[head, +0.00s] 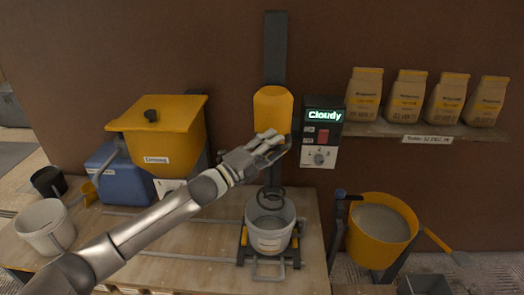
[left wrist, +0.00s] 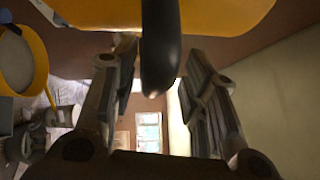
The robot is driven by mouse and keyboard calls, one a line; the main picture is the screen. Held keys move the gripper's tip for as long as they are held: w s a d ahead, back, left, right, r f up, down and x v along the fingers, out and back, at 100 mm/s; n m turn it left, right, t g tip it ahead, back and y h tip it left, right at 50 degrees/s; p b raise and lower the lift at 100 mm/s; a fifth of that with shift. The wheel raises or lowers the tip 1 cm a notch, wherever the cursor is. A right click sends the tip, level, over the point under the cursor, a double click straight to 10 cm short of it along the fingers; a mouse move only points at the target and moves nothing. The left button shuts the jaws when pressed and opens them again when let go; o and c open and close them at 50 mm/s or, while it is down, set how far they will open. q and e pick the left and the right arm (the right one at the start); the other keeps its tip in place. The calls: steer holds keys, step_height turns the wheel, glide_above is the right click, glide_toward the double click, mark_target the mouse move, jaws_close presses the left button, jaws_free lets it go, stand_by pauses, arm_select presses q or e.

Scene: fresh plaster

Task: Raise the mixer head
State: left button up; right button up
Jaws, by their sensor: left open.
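The yellow mixer head (head: 272,108) sits on a dark upright column (head: 276,45) at the back of the bench. Its dark spiral whisk (head: 270,197) hangs into a white bucket (head: 270,240) standing in a frame. My left gripper (head: 275,142) is open just below the mixer head, in front of the column. In the left wrist view, a dark rounded handle (left wrist: 160,50) comes down from a yellow body (left wrist: 220,15) and shows between the two spread fingers. I cannot tell whether either finger touches it. My right gripper is not in view.
A control box (head: 322,130) reading "Cloudy", with a red switch and a knob, is on the wall just right of my gripper. A yellow hopper (head: 160,135) and blue container (head: 118,175) stand left. A yellow bucket (head: 380,225) stands right, below shelved bags (head: 408,97).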

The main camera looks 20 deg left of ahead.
arm_select(q)
steer(key=v, duration=1.2)
steer(key=shift+r, duration=0.1)
